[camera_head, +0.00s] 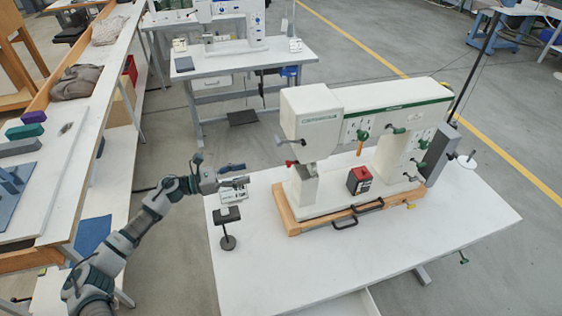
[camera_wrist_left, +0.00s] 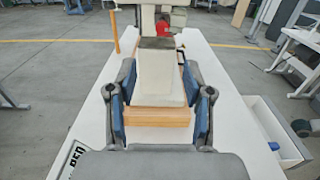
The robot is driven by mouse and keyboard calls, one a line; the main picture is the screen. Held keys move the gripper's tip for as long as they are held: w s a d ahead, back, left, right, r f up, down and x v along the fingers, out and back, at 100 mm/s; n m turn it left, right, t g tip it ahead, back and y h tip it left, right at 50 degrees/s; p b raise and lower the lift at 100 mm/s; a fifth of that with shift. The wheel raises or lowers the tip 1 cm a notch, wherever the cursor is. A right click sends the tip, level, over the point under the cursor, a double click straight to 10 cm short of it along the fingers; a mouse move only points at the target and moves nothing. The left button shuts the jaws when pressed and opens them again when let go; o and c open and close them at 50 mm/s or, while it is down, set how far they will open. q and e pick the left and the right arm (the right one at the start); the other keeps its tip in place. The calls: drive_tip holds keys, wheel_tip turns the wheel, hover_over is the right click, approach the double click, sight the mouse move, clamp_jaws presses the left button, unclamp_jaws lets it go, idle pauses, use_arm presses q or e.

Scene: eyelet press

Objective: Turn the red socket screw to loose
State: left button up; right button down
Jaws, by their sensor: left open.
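A small red part (camera_head: 290,163), which looks like the red socket screw, sticks out at the left of the press head of the white eyelet press (camera_head: 320,118). Its exact turn position is too small to tell. My left gripper (camera_head: 242,181) is left of the press, above the table's left end, open and apart from the red part. In the left wrist view the two blue-padded fingers of my left gripper (camera_wrist_left: 160,106) are spread with nothing gripped. A red patch (camera_wrist_left: 163,28) shows beyond them by the press; I cannot tell if it is the screw. My right gripper is not in view.
The press stands on a wooden base on a white table (camera_head: 400,245). A red and black box (camera_head: 359,180) sits on its bed. A dark stand (camera_head: 228,241) and a labelled card (camera_head: 234,196) are near my left gripper. The table's front is clear.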

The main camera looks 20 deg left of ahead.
sight(287, 165)
use_arm(q)
drive_tip(key=x, duration=0.4)
drive_tip(key=p+x, duration=0.1)
drive_tip(key=x, duration=0.8)
drive_tip(key=shift+s+d+r+p, duration=0.25)
drive_tip(key=shift+s+p, duration=0.05)
drive_tip(key=shift+p, duration=0.05)
drive_tip(key=shift+w+d+f, duration=0.1)
drive_tip(key=shift+w+d, duration=0.15)
drive_tip(key=shift+d, duration=0.05)
drive_tip(key=shift+w+a+f, duration=0.2)
drive_tip(key=shift+w+a, duration=0.05)
drive_tip(key=shift+a, duration=0.2)
drive_tip(key=shift+d+r, duration=0.1)
drive_tip(key=shift+d, duration=0.3)
drive_tip(key=c, duration=0.9)
clamp_jaws()
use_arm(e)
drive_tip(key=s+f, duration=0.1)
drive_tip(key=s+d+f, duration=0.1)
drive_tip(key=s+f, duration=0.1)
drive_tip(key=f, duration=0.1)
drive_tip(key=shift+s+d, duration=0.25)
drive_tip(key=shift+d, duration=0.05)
